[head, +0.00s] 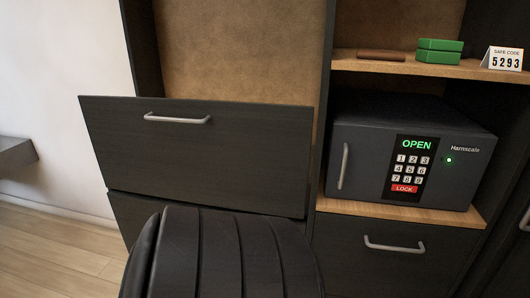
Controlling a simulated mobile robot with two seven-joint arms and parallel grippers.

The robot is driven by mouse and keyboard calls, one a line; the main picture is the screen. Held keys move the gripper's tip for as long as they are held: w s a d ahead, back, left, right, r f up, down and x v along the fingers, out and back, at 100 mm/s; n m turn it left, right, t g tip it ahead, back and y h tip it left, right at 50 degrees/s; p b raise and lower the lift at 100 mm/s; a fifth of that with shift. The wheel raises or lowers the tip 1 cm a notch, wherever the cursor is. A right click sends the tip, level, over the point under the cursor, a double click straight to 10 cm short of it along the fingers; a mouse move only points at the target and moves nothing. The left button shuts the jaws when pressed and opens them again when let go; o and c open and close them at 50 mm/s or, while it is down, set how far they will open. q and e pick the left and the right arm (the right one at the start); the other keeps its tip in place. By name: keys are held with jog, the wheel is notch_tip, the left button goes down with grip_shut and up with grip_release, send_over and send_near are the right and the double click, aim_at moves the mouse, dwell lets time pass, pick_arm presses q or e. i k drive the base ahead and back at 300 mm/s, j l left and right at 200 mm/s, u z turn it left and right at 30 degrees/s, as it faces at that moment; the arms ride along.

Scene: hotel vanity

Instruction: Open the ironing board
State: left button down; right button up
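I cannot make out any ironing board in the head view. A dark wood drawer front (205,160) with a silver bar handle (178,118) is at the left of the cabinet. It overlaps the cabinet's left upright and seems to stand forward of it. What lies behind the front is hidden. Another dark front (122,215) shows partly below it. Neither of my grippers is in view, and nothing is seen touching the handle.
A dark grey safe (345,165) reading OPEN stands on a wooden shelf at the right, above a drawer with a handle (394,244). Above it are green boxes (438,52), a brown flat item (381,55) and a code card (503,58). Wood floor (50,250) is clear at left.

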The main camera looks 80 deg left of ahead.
aim_at(251, 157)
jog(key=u, duration=3.15)
